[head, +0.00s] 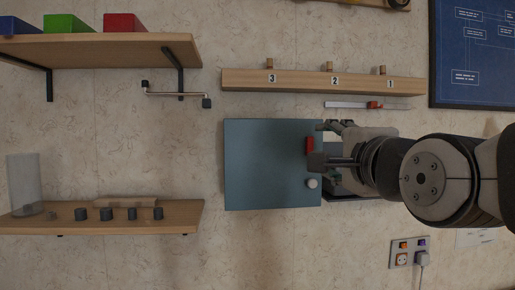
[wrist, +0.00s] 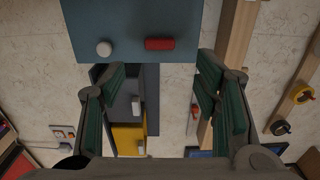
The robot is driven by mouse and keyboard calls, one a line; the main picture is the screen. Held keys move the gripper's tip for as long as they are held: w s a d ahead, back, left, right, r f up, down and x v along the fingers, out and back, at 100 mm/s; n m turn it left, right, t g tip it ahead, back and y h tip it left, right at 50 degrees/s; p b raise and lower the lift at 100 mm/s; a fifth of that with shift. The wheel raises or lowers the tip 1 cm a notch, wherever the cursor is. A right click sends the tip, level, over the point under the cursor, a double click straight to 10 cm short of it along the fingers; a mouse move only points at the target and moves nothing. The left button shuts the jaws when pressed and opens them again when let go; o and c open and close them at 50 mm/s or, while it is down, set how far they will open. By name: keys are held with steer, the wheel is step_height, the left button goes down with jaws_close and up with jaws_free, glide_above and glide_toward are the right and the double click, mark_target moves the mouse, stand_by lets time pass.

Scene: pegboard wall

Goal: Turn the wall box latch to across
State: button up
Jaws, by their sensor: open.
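The wall box (head: 262,165) has a blue-grey front panel in the middle of the head view. Its red latch (head: 309,145) sits near the panel's right edge, with its long side upright in that view. In the wrist view the red latch (wrist: 160,44) lies level along the panel's near edge. A round white knob (head: 312,183) is below the latch in the head view and left of it in the wrist view (wrist: 104,48). My gripper (head: 320,144) is open and empty at the panel's right edge. In the wrist view its fingers (wrist: 161,80) are spread either side of the latch, apart from it.
Dark and yellow parts with pale handles (wrist: 130,138) show between my fingers. A numbered wooden rail (head: 300,82) and a slider with a red knob (head: 372,105) are above the box. A socket (head: 403,258) is lower right. Shelves (head: 90,48) are at left.

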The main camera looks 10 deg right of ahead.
mark_target(311, 147)
steer(key=w, duration=0.8)
steer(key=shift+w+a, duration=0.1)
steer(key=shift+w, duration=0.2)
steer(key=shift+c, duration=0.6)
steer(key=c, duration=1)
